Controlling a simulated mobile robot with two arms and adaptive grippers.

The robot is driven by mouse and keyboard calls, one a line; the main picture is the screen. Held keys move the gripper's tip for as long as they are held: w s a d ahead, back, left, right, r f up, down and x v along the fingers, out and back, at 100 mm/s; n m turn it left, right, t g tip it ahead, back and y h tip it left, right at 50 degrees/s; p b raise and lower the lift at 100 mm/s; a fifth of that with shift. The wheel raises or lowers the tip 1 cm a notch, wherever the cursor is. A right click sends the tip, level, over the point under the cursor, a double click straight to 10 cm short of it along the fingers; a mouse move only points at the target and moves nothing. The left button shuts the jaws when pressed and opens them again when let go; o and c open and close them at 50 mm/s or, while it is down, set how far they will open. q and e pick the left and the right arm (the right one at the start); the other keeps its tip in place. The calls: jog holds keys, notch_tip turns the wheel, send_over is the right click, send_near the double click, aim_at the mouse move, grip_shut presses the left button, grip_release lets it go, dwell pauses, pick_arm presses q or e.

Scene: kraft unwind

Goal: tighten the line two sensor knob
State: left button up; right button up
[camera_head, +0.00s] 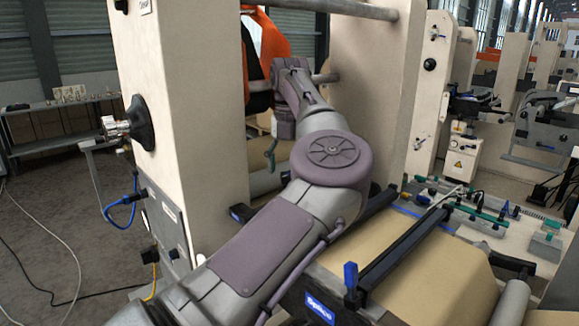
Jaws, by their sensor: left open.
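My left arm comes in from the bottom and bends up between the two cream machine frames. Its gripper (277,142) hangs at the far end of the arm, small and partly hidden, and is open. I cannot see anything between its fingers. A blue knob (351,274) stands upright on the near end of a black bar (415,243) over the brown paper web. I cannot tell whether it is the line two sensor knob. The gripper is well apart from it, farther back and to the left. My right gripper is not in view.
A cream frame (185,90) with a black knob (140,122) stands left, and another (365,90) stands behind my arm. Brown paper (425,275) runs at lower right. Cables lie on the left floor.

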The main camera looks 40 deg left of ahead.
pick_arm(q)
jog(key=shift+w+f, duration=0.1)
notch_tip(320, 180, up, 12)
dwell(0.5)
dwell(0.6)
